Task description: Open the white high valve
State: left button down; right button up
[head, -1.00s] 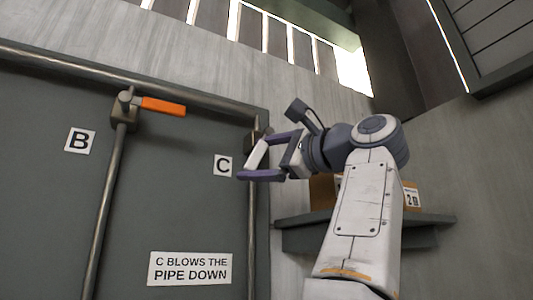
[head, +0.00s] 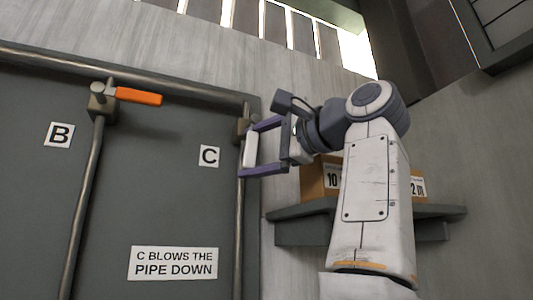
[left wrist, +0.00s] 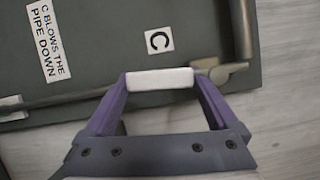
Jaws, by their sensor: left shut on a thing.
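The white valve handle (head: 250,150) hangs nearly upright beside valve C's body (head: 242,130) on the right pipe, at the panel's right edge. My left gripper (head: 247,149) is shut on it, its purple fingers at the handle's upper and lower ends. The left wrist view shows the white handle (left wrist: 160,79) spanning the gap between both fingertips. There it lies just beside the metal valve part (left wrist: 222,72) on the pipe. The label C (head: 209,156) is left of the valve. My right gripper is not in view.
Valve B's orange handle (head: 138,96) points right on the left pipe. A sign (head: 173,263) reads "C BLOWS THE PIPE DOWN". A shelf (head: 300,231) with cardboard boxes (head: 313,178) stands right of the panel, behind my arm.

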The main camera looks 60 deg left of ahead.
pick_arm(q)
jog(key=shift+w+r+n, duration=0.15)
jog(key=shift+r+n, duration=0.05)
jog(key=shift+n, duration=0.1)
jog(key=shift+w+f+n+p, duration=0.1)
jog(key=shift+w+n+p, duration=0.15)
jog(key=shift+p, duration=0.25)
grip_release()
jog(key=shift+d, duration=0.1)
jog(key=p+v, duration=0.1)
jog(key=v, duration=0.9)
